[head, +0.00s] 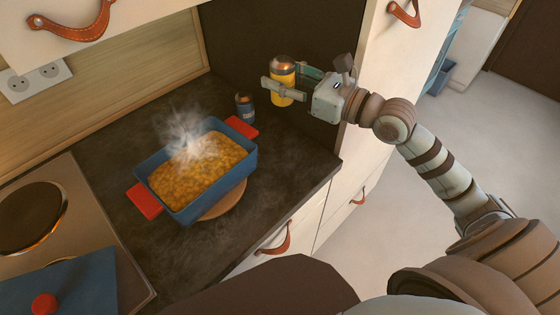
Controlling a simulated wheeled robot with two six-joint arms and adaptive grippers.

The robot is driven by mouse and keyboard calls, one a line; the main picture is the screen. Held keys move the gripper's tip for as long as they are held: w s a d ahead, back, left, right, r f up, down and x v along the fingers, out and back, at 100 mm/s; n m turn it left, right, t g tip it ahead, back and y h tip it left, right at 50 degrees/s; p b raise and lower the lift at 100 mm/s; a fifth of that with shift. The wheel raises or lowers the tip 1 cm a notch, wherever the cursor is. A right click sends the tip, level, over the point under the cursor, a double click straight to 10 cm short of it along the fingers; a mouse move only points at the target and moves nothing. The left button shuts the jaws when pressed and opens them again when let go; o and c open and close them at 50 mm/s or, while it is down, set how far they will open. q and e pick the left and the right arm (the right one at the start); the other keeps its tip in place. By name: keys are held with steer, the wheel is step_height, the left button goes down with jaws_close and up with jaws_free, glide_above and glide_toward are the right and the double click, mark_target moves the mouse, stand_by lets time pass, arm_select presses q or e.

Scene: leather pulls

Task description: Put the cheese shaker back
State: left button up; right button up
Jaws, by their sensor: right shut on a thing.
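The cheese shaker (283,86) is a yellow jar with a coppery lid, at the back right of the dark counter, near the tall cabinet's side. My right gripper (279,89) reaches in from the right and is shut around the shaker, which is upright. I cannot tell whether the shaker's base touches the counter or is slightly above it. My left gripper is not in the view.
A steaming blue baking dish (216,185) with red handles stands on a round wooden board (222,204). A small dark blue jar (244,107) stands behind it. The stove (75,225) is at left. The tall white cabinet (385,60) stands close beside my right gripper.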

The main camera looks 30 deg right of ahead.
steer(key=shift+w+d+r+b, duration=0.3)
steer(key=shift+w+d+r, duration=0.15)
steer(key=shift+w, duration=0.05)
steer(key=shift+w+f, duration=0.15)
steer(key=shift+w, duration=0.05)
arm_select(q)
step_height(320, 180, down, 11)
steer(key=b, duration=0.9)
arm_select(e)
step_height(320, 180, down, 19)
steer(key=shift+r, duration=0.2)
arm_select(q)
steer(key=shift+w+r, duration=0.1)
arm_select(e)
steer(key=shift+f, duration=0.2)
steer(key=o, duration=1.2)
steer(key=shift+r, duration=0.2)
